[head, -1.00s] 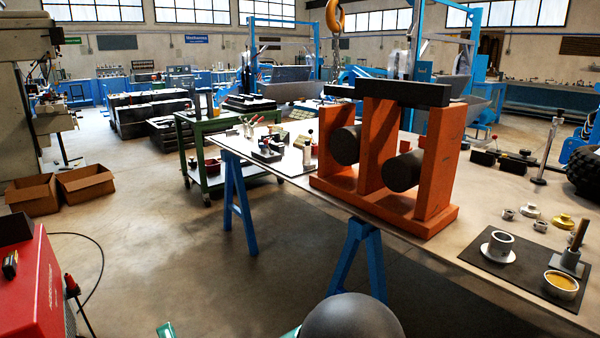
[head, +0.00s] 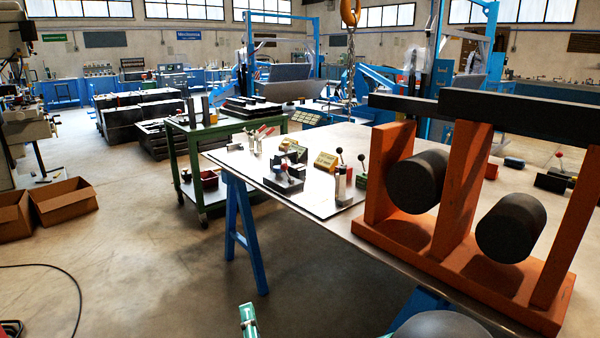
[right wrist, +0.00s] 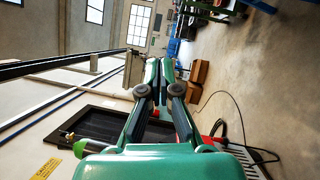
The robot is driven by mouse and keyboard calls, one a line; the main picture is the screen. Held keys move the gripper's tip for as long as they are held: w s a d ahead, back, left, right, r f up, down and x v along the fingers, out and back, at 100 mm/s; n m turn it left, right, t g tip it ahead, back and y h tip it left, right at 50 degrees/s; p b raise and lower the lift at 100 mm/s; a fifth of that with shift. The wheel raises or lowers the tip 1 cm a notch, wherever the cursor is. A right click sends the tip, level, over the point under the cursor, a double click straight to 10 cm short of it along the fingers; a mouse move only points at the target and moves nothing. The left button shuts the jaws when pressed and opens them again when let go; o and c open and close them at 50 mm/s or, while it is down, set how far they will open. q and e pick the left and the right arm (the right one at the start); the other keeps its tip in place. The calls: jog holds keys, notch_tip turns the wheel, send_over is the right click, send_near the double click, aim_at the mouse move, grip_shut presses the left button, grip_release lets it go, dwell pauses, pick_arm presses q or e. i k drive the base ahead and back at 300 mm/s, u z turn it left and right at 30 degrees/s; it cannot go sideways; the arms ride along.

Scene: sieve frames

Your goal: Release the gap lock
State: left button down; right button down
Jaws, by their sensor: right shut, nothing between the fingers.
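On the table, a small dark block (head: 284,178) carries a lever with a dark knob. Beside it, a grey metal post (head: 343,184) stands under a thin lever with a dark red knob (head: 339,151). Another lever with a red knob (head: 361,158) stands just right of it. I cannot tell which part is the gap lock. An orange frame (head: 457,192) holds two dark rollers (head: 511,228) to the right. My right gripper (right wrist: 160,68) is shut and empty in the right wrist view, its fingertips together, away from the table parts. My left gripper is not seen.
The white table (head: 322,218) stands on blue trestles (head: 241,232). Dark beams (head: 520,113) lie across the orange frame. A green trolley (head: 207,146) stands behind the table's left end. Cardboard boxes (head: 62,201) sit on the floor at left. Floor left of the table is mostly clear.

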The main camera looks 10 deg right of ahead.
aim_at(284, 166)
jog(key=z, duration=0.15)
jog(key=i, duration=1.45)
jog(key=z, duration=0.2)
jog(key=i, duration=0.25)
jog(key=u, duration=0.1)
jog(key=k, duration=0.95)
jog(key=z, duration=0.15)
jog(key=i, duration=0.95)
jog(key=u, duration=0.1)
